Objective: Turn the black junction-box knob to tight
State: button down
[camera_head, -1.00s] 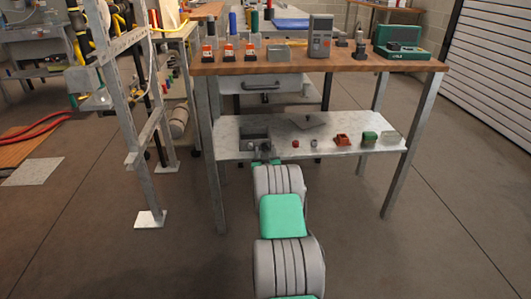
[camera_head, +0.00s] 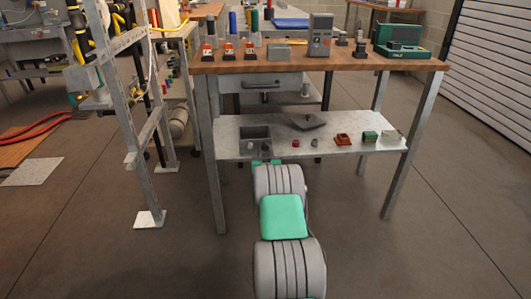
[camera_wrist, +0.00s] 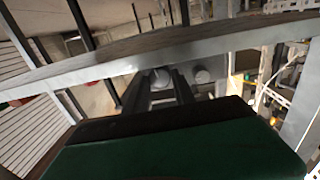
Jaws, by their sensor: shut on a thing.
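A dark junction box (camera_head: 256,133) sits at the left end of the lower metal shelf in the head view. My gripper (camera_head: 263,155) is at the shelf's front edge, just in front of this box. In the wrist view its two dark fingers (camera_wrist: 165,88) reach away from me, nearly parallel, with a small gap. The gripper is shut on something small. A grey round shape (camera_wrist: 160,77) shows at the fingertips, with another round grey shape (camera_wrist: 203,76) to its right. The black knob is not clearly visible; my gripper hides that area.
On the lower shelf (camera_head: 230,151) are a flat grey plate (camera_head: 308,120), a small red piece (camera_head: 295,142), a grey piece (camera_head: 315,145), an orange-red block (camera_head: 342,139) and a green block (camera_head: 370,136). The wooden bench top (camera_head: 350,65) is above. A metal frame (camera_head: 135,110) stands left.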

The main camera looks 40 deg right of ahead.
jog(key=c, duration=1)
grip_release()
jog(key=shift+c, duration=0.2)
jog(key=p+v, duration=0.3)
jog(key=v, duration=0.5)
